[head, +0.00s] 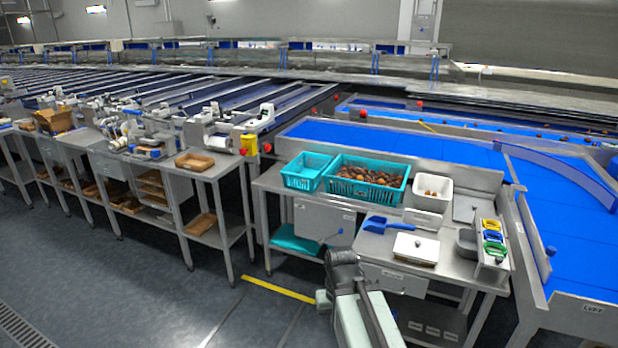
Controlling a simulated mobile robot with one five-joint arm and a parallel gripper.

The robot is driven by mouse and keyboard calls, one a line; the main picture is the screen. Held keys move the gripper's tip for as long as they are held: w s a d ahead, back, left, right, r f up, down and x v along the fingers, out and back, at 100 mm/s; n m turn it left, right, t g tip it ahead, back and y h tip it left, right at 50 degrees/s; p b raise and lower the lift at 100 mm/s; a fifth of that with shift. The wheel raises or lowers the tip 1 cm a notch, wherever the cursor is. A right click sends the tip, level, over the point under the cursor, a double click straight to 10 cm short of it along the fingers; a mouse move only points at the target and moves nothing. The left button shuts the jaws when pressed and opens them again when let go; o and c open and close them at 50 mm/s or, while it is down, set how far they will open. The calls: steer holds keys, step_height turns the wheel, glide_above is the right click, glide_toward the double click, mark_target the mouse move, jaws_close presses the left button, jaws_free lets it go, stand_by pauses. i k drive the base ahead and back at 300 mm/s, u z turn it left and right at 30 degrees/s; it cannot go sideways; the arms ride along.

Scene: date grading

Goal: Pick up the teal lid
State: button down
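A flat teal piece that looks like the teal lid (293,239) lies on the lower level of the steel table, at its left end, below the tabletop. Its right end comes close to a table leg and a thin dark rod in the picture. My arm rises from the bottom centre, and its dark end, my gripper (341,257), is in front of the table, to the right of the lid and apart from it. The fingers cannot be made out, and nothing is seen held.
On the steel table (385,245) stand an empty teal crate (306,171), a teal crate of dates (367,182), a white bin (432,192), a blue scoop (386,225), a white board (416,248) and coloured-rimmed containers (492,237). Floor (205,300) to the left is clear.

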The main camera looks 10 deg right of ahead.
mark_target(286, 237)
steer(key=i, duration=0.8)
steer(key=u, duration=0.4)
steer(key=i, duration=2)
steer(key=u, duration=0.85)
steer(key=k, duration=0.75)
steer(key=u, duration=0.2)
steer(key=i, duration=0.8)
steer(key=z, duration=0.2)
steer(key=k, duration=0.8)
steer(key=u, duration=0.05)
